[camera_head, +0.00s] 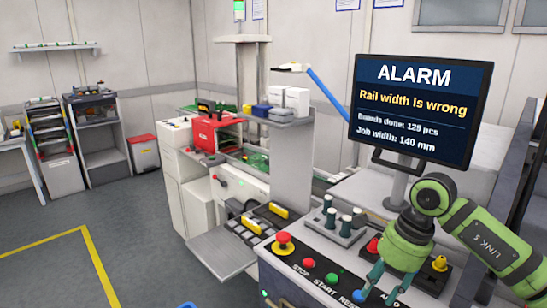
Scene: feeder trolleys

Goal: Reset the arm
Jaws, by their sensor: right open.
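My right arm (490,235), green with dark joints, comes in from the right over the control panel (300,255). My right gripper (377,293) points down, open, with teal fingers low over the front of the panel. Its left fingertip is close to the blue RESET button (358,296); I cannot tell whether they touch. I see nothing held between the fingers. The end of the panel lettering is partly hidden by the gripper. My left gripper is not clearly visible.
The alarm screen (420,105) reads "Rail width is wrong" and stands close behind the arm. A red mushroom button (284,241), red STOP button (308,263) and green START button (332,279) line the panel. Several dark-green-topped pegs (345,222) stand behind. Floor at left is open.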

